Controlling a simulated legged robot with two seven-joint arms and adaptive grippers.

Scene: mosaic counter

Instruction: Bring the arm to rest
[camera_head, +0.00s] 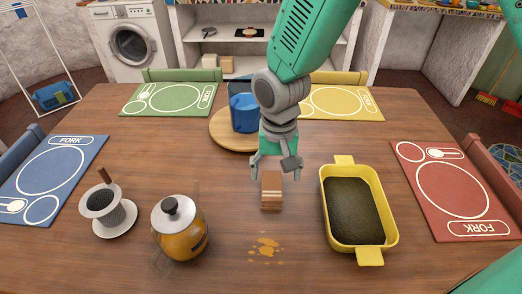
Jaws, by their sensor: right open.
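My right gripper (275,166) hangs down over the middle of the wooden table (220,270), its arm coming in from the top. Its two fingers are spread open. A brown block with pale stripes (271,190) stands on the table just below and between the fingers. I cannot tell whether the fingers touch it. My left gripper does not show.
A yellow baking dish (388,240) stands right.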

